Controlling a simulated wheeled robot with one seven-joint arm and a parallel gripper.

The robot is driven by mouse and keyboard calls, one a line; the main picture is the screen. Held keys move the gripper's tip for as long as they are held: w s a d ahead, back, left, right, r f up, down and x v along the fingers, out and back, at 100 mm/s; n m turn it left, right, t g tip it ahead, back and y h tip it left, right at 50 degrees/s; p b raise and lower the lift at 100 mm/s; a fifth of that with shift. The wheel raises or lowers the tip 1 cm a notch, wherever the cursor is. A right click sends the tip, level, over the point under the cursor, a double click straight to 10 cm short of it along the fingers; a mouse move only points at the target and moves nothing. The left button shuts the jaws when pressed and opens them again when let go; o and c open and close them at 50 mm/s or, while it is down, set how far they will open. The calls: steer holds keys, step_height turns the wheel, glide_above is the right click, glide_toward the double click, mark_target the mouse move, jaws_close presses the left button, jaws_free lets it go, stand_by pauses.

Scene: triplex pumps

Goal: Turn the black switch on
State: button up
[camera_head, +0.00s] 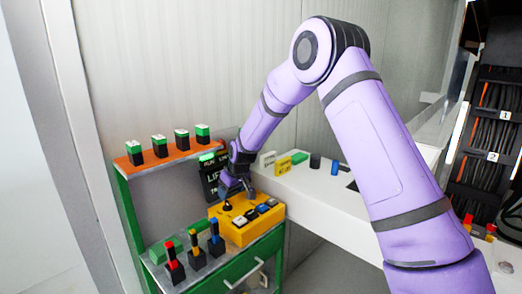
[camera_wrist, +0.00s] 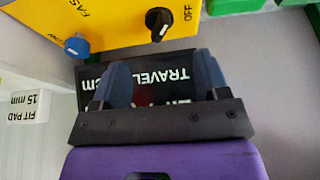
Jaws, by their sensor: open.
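The black switch (camera_wrist: 158,22) is a rotary knob on a yellow control box (camera_wrist: 112,22), with the word OFF beside it in the wrist view. In the head view the black knob (camera_head: 227,206) sits at the box's back left, just below my gripper. My gripper (camera_wrist: 162,62) is open, with its two blue-grey fingers apart and nothing between them. In the wrist view the knob lies beyond the fingertips, in line with the gap, and seems not touched. In the head view my gripper (camera_head: 232,188) is close above the yellow box (camera_head: 238,234).
A blue knob (camera_wrist: 76,46) sits on the same box. A black lettered panel (camera_wrist: 150,82) is behind my fingers. Red, yellow and blue levers (camera_head: 195,250) stand on the green cabinet. Several green-topped switches (camera_head: 181,138) line the orange shelf (camera_head: 165,157).

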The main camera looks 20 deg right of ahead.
steer(key=s+d+r, duration=0.3)
steer(key=s+r, duration=0.4)
steer(key=r, duration=0.3)
steer(key=s+d+r+m+h, duration=0.1)
steer(key=s+d+r, duration=0.2)
steer(key=s+r, duration=0.5)
step_height(320, 180, up, 2)
steer(key=shift+r, duration=0.1)
steer(key=s+d+r+m, duration=0.15)
steer(key=s+r, duration=0.25)
steer(key=s, duration=0.4)
steer(key=s+d+r+m, duration=0.1)
steer(key=s+d+r, duration=0.25)
steer(key=s, duration=0.55)
steer(key=s+d+m+t+h, duration=0.1)
steer(key=s+d, duration=0.1)
steer(key=s, duration=1.3)
steer(key=shift+s+f+m, duration=0.35)
